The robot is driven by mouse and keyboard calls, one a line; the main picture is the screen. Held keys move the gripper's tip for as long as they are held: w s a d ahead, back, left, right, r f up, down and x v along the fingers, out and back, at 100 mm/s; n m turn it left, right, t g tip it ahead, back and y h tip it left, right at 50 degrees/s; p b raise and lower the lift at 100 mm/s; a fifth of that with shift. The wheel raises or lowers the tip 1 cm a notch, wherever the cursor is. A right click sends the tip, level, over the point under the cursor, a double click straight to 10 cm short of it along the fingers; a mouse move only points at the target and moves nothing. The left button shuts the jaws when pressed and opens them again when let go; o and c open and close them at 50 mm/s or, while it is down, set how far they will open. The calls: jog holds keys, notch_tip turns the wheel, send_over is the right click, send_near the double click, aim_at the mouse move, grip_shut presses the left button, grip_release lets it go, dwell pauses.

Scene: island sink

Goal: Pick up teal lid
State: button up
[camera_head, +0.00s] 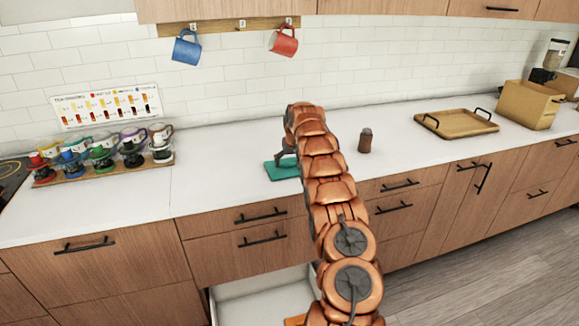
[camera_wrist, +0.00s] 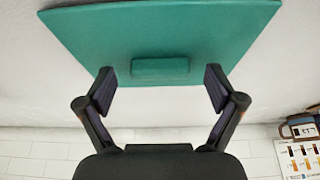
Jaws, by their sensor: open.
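The teal lid (camera_head: 282,170) lies flat on the white counter, partly hidden behind my arm in the head view. Nothing is between the fingers except the handle's area. In the head view my gripper (camera_head: 285,156) is over the lid, mostly hidden by my arm.
A small dark brown jar (camera_head: 365,141) stands right of my arm. A wooden tray (camera_head: 457,123) and a cardboard box (camera_head: 528,105) are farther right. A rack of cups (camera_head: 103,168) is at left. An open drawer (camera_head: 262,298) is below. Two mugs hang on the wall.

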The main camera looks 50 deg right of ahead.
aim_at(289, 163)
jog(key=c, duration=1.1)
jog(key=shift+r+b, duration=0.7)
jog(key=shift+r, duration=1)
jog(key=shift+a+b, duration=0.15)
jog(key=shift+b, duration=0.15)
jog(key=shift+a+b, duration=0.3)
jog(key=shift+a, duration=0.05)
